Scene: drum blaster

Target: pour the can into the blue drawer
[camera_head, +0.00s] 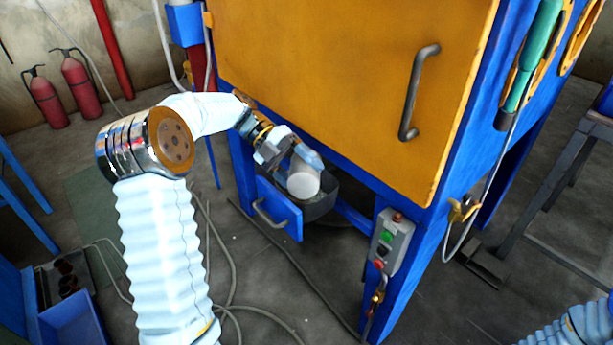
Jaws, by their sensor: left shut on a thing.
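The blue drawer (277,211) is pulled out at the lower left of the machine, with a grey handle on its front and a dark open bin behind it. My left gripper (287,152) is over the drawer and shut on a pale can (303,181). The can is tilted, its light round end facing me, above the drawer's opening. I cannot tell whether anything is coming out of it; its mouth is not clear. My right arm's sleeve shows at the bottom right corner; its gripper is out of view.
The machine's yellow door (350,75) with a grey handle is shut, just above the drawer. A control box (391,243) is on the blue leg to the right. Hoses lie on the floor. Two red extinguishers (80,85) stand far left; a blue bin (75,320) is lower left.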

